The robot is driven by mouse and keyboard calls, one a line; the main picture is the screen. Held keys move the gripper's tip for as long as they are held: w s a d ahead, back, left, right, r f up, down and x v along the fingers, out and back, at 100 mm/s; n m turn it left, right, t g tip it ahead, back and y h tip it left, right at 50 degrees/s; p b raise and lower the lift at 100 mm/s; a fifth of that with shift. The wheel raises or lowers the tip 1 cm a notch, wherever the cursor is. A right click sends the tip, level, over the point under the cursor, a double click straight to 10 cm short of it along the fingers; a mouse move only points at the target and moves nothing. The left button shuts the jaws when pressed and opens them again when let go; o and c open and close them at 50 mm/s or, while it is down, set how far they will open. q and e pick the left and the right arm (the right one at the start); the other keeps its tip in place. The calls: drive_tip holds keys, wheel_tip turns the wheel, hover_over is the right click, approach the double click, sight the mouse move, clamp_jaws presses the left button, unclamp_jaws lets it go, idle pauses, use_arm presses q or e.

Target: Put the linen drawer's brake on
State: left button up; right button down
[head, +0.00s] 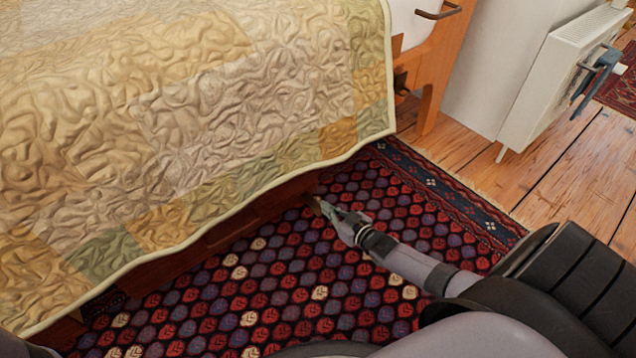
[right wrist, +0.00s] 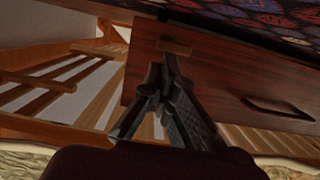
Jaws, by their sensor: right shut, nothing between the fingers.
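The linen drawer (head: 165,268) has a dark red-brown wooden front and sits low under the bed, partly covered by the hanging quilt. Its front also shows in the right wrist view (right wrist: 220,75), with a dark slot-like handle (right wrist: 280,107). A small tan wooden tab (right wrist: 174,47), which looks like the brake, is on the front near one end. My right gripper (head: 322,207) is shut and empty at the far end of the drawer front. In the right wrist view its fingertips (right wrist: 161,72) appear just short of the tab; I cannot tell whether they touch. My left gripper is out of view.
The quilt (head: 230,100) hangs over the bed side above the drawer. A patterned rug (head: 320,292) covers the floor in front. The wooden bed leg (head: 436,85) and a white radiator (head: 560,65) stand beyond. Bed slats (right wrist: 100,95) show beside the drawer.

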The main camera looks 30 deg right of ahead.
drive_tip(key=shift+s+f, duration=0.5)
drive_tip(key=shift+f, duration=0.3)
drive_tip(key=shift+s, duration=0.3)
drive_tip(key=a+r+v, duration=0.1)
drive_tip(key=r+v, duration=0.1)
drive_tip(key=v, duration=0.8)
drive_tip(key=shift+s+d, duration=0.15)
drive_tip(key=shift+d, duration=0.35)
